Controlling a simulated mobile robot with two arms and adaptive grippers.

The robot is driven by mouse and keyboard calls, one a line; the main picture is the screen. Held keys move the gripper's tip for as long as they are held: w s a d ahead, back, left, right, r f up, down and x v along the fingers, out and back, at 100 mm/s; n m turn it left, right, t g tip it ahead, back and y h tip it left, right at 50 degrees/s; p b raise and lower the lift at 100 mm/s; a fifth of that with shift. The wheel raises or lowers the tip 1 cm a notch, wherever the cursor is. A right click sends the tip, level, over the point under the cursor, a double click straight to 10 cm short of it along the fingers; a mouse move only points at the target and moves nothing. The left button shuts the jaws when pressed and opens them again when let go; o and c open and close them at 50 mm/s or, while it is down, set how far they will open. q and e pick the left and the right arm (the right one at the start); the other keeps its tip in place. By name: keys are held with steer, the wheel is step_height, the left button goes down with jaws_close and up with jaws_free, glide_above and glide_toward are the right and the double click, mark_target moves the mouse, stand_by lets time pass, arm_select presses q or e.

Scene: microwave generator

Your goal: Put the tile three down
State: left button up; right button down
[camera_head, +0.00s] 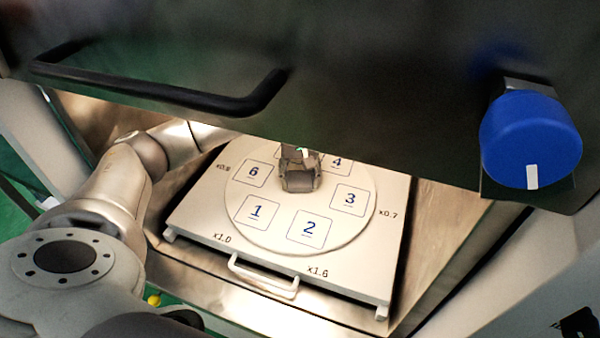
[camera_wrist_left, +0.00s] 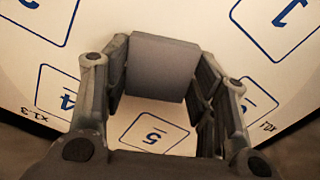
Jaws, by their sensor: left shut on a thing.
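My left gripper (camera_head: 300,174) reaches in under the raised dark door, over the far half of a round white turntable (camera_head: 286,190). In the left wrist view the fingers are shut on a plain grey square tile (camera_wrist_left: 162,66). No number shows on its visible face. I cannot tell whether it touches the turntable. The printed squares 1 (camera_head: 257,211), 2 (camera_head: 308,228), 3 (camera_head: 350,199), 4 (camera_head: 337,161) and 6 (camera_head: 254,172) look bare. Square 5 (camera_wrist_left: 152,136) shows in the wrist view, and the gripper hides it in the head view. My right gripper is out of view.
The dark door (camera_head: 330,70) with its black handle (camera_head: 160,92) hangs above the opening. A blue knob (camera_head: 530,138) sits on its right. The turntable is on a white tray (camera_head: 385,262) with a front handle (camera_head: 263,279). Metal side walls stand close to the tray.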

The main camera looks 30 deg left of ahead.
mark_target(300, 178)
arm_select(q)
steer(key=shift+f+b, duration=0.4)
steer(key=o, duration=1.1)
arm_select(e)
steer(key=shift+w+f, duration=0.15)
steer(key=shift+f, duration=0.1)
arm_select(q)
steer(key=shift+r, duration=0.2)
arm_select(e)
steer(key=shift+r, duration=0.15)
arm_select(q)
steer(key=shift+r+p, duration=0.25)
steer(key=shift+p, duration=0.2)
steer(key=shift+r+b, duration=1.15)
steer(key=shift+r, duration=4.8)
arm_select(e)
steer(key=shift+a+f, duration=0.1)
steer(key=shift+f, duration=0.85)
